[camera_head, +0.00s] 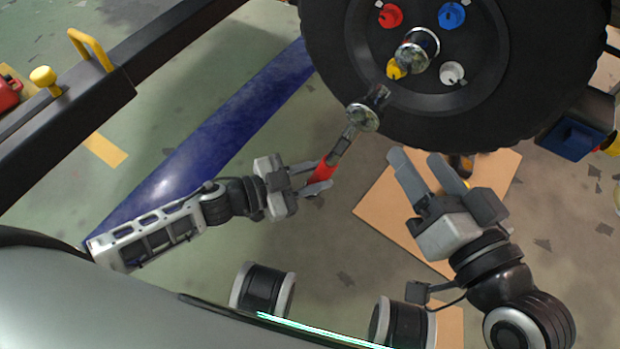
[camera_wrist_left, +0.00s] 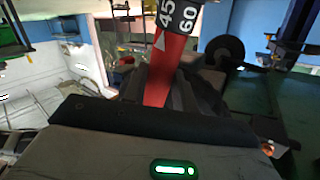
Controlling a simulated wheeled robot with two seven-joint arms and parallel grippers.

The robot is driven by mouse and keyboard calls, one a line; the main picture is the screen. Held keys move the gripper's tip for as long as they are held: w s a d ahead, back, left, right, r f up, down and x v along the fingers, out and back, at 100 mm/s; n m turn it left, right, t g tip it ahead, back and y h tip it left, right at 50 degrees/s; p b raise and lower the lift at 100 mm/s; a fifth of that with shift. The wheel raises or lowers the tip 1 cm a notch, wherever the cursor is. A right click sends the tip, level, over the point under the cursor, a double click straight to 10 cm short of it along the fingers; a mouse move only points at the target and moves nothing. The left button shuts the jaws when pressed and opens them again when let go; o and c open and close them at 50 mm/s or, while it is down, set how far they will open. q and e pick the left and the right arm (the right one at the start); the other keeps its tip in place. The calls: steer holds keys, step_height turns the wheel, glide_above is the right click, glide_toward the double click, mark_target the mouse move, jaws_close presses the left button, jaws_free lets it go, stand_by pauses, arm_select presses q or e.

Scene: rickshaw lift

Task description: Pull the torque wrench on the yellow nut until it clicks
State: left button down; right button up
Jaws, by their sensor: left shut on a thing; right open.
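The torque wrench (camera_head: 349,142) has a red handle and a dark, metallic shaft. It runs from my left gripper up and right to the wheel hub. My left gripper (camera_head: 318,178) is shut on the red handle, which also shows in the left wrist view (camera_wrist_left: 172,70) with a scale marked 45 and 60. The yellow nut (camera_head: 394,70) sits at the lower left of the hub, partly hidden by the metallic hub piece and the wrench's head end. I cannot tell exactly how the wrench seats on it. My right gripper (camera_head: 428,166) is open and empty below the tire.
The black wheel (camera_head: 340,60) also carries a red nut (camera_head: 390,15), a blue nut (camera_head: 452,14) and a white nut (camera_head: 452,72). A brown board (camera_head: 385,215) lies on the floor below. A dark beam (camera_head: 110,75) and a blue strip (camera_head: 200,150) are at the left. A blue bin (camera_head: 572,138) is at the right.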

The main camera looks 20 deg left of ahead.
arm_select(q)
steer(key=w, duration=0.2)
steer(key=w+d+b, duration=0.1)
steer(key=w, duration=0.1)
steer(key=shift+w+d+r, duration=0.1)
steer(key=shift+w+d, duration=0.1)
steer(key=shift+w, duration=0.05)
arm_select(e)
steer(key=shift+w+d+r+n+t, duration=0.15)
steer(key=shift+w+r+t, duration=0.15)
steer(key=shift+r, duration=0.15)
steer(key=shift+w+r+n+t, duration=0.15)
steer(key=shift+w+r+t, duration=0.15)
steer(key=shift+r, duration=0.15)
arm_select(q)
steer(key=shift+w+a+f, duration=0.1)
steer(key=shift+w+f, duration=0.1)
arm_select(e)
steer(key=shift+s+f, duration=0.15)
steer(key=shift+f, duration=0.05)
arm_select(q)
steer(key=shift+w+p, duration=0.3)
steer(key=shift+p, duration=0.25)
arm_select(e)
steer(key=shift+r, duration=0.65)
